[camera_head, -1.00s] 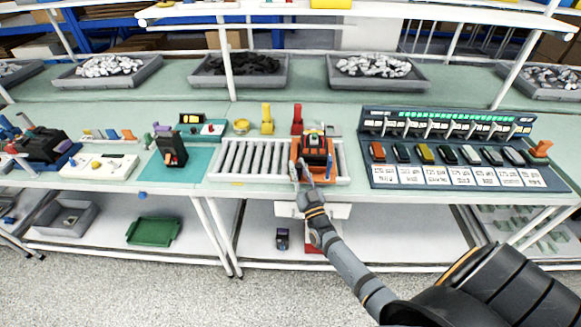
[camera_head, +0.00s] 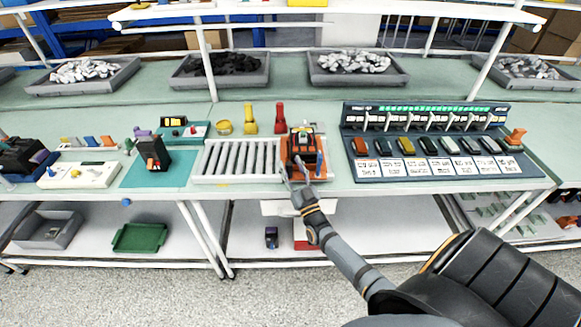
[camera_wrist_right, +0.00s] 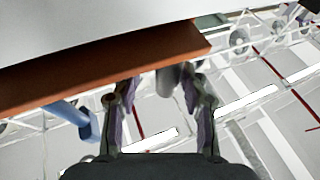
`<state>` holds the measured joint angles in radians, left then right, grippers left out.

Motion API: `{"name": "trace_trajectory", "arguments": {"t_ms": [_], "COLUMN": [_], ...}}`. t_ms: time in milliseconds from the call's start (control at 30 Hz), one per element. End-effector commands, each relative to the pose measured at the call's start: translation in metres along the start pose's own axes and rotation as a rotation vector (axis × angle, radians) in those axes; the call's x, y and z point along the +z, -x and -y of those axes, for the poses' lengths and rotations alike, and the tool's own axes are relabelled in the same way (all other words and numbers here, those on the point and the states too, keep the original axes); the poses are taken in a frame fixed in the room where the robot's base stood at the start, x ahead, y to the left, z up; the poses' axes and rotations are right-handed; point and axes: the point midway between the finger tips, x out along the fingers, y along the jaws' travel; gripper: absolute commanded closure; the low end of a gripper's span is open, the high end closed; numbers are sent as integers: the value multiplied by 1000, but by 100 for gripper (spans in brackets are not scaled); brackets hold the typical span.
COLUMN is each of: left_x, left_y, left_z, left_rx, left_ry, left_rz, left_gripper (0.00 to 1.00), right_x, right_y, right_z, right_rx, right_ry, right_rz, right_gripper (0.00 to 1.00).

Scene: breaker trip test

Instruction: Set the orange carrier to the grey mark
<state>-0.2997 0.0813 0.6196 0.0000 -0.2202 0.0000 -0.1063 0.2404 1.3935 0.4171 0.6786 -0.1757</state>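The orange carrier (camera_head: 287,173) sits at the right end of the grey roller conveyor (camera_head: 205,178), bearing a dark breaker unit (camera_head: 302,143) with orange parts. My right gripper (camera_head: 296,172) is at the carrier's front edge. In the right wrist view the fingers (camera_wrist_right: 160,88) are apart, just under the orange edge (camera_wrist_right: 110,70). A grey rounded piece (camera_wrist_right: 168,79) shows between them, with a gap beside it; whether a finger touches it I cannot tell. I cannot make out a distinct grey mark; the carrier may cover it. My left gripper is not in view.
A dark panel (camera_head: 350,170) with a row of coloured breakers stands close to the right. Yellow (camera_head: 250,120) and red (camera_head: 280,118) upright pieces stand behind the conveyor. A teal mat (camera_head: 180,178) lies to the left. The rollers left of the carrier are clear.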

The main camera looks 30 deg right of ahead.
Motion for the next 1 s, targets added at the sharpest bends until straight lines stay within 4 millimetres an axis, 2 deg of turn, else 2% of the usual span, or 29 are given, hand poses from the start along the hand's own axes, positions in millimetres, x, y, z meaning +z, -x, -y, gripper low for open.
{"name": "trace_trajectory", "arguments": {"t_ms": [267, 367, 600, 700, 833, 1000], "left_x": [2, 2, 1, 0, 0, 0], "left_y": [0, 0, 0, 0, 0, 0], "left_z": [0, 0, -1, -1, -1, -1], "left_rx": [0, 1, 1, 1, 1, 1], "left_ry": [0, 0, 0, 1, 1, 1], "left_rz": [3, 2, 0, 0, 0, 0], "left_gripper": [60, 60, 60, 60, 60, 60], "right_x": [0, 1, 1, 0, 0, 0], "right_y": [5, 22, 82, 100, 115, 121], "right_z": [1, 0, 0, -1, -1, -1], "right_rx": [0, 0, 0, 1, 1, 1], "right_ry": [-1, -1, 0, 0, 0, -1], "right_rz": [0, 2, 3, 2, 0, -1], "right_gripper": [56, 56, 56, 56, 56, 56]}}
